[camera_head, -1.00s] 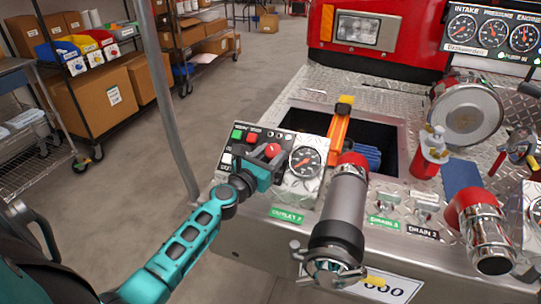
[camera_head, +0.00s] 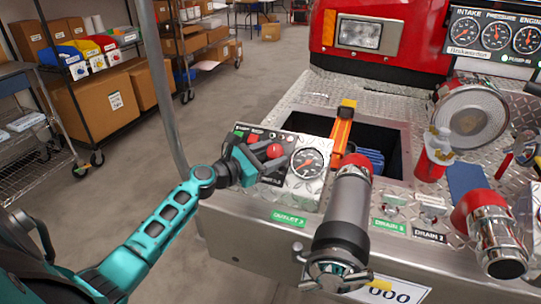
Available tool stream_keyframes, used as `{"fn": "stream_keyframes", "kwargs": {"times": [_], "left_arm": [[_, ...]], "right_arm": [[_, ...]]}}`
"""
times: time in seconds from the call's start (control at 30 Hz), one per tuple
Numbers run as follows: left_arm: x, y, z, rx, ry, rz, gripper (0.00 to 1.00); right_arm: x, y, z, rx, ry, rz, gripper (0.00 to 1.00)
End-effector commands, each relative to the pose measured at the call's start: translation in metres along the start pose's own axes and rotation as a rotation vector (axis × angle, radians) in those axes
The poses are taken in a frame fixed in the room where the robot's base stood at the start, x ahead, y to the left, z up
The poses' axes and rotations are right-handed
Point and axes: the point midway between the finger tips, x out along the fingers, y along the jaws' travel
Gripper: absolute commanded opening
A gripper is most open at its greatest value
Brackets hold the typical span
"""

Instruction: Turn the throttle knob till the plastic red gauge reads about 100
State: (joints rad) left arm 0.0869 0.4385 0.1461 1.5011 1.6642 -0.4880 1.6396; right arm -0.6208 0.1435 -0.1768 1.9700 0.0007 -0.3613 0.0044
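The control panel (camera_head: 296,185) sits on the left of the metal pump deck, above the green OUTLET label. On it is a round white-faced gauge (camera_head: 307,163) with a reddish needle; its reading is too small to tell. Left of the gauge is a red round knob (camera_head: 276,151). My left gripper (camera_head: 268,156) is at the knob, with its dark fingers spread and the knob between or just beyond their tips. I cannot tell whether they touch it. The gripper hides part of the panel's left side. My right gripper does not show.
A silver capped outlet pipe (camera_head: 342,215) stands just right of the panel. Behind is an open bay (camera_head: 385,135) with an orange tool (camera_head: 342,128). A grey post (camera_head: 163,90) rises left of the panel. More gauges (camera_head: 497,38) are at the upper right.

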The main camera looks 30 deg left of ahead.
Motion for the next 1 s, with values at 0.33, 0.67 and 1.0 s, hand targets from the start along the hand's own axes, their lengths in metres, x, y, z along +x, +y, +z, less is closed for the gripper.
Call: {"fn": "stream_keyframes", "kwargs": {"times": [0.33, 0.67, 1.0], "left_arm": [[0.000, -0.001, 0.000, 0.000, 0.000, -0.001, 0.71], [-0.032, -0.001, -0.001, 0.000, 0.003, -0.002, 0.71], [-0.099, -0.001, -0.001, -0.001, 0.003, -0.001, 0.71]], "right_arm": [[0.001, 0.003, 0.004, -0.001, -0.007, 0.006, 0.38], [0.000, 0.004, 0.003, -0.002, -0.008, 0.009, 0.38], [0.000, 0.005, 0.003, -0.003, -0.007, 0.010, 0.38]]}}
